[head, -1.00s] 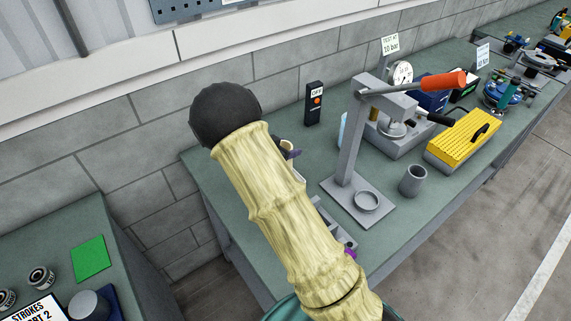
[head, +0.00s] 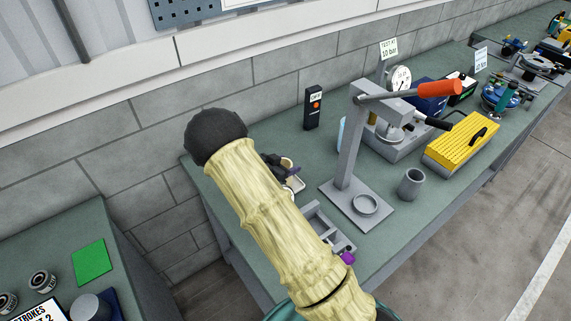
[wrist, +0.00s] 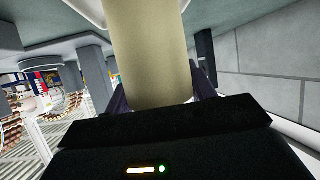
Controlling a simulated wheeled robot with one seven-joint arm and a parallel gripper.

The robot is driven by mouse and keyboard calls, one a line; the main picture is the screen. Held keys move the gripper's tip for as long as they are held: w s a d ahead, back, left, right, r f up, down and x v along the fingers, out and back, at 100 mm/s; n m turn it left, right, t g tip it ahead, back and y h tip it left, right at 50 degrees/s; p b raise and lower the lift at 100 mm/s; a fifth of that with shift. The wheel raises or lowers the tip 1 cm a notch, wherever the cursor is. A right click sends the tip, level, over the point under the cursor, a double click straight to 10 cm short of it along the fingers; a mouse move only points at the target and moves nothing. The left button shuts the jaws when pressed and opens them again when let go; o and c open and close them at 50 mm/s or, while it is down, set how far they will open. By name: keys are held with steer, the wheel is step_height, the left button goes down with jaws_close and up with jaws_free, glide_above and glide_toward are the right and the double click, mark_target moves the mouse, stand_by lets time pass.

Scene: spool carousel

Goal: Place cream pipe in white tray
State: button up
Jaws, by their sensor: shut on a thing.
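The cream pipe (wrist: 150,50) fills the upper middle of the wrist view, between the two dark fingers of my gripper (wrist: 160,92). My gripper is shut on it. In the head view my gripper (head: 290,168) shows only in part, beside my cream-sleeved arm, and the pipe cannot be made out clearly there. A small pale tray (head: 298,185), likely the white tray, lies on the green bench just below the gripper in the picture. My arm hides part of it. I cannot tell whether the pipe touches it.
A grey divided tray (head: 335,238) and a purple object (head: 347,257) sit beside my arm. To the right stand a grey lever press (head: 349,150) with an orange handle, a grey cup (head: 410,183) and a yellow box (head: 460,146). A black switch box (head: 312,106) stands behind.

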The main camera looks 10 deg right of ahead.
steer(key=shift+a, duration=0.1)
steer(key=shift+f, duration=0.15)
steer(key=o, duration=1.1)
steer(key=shift+r, duration=0.2)
steer(key=shift+s+a, duration=0.15)
steer(key=shift+a, duration=0.2)
steer(key=b+v, duration=0.2)
steer(key=v, duration=0.9)
steer(key=shift+a+r, duration=0.1)
steer(key=shift+r, duration=0.05)
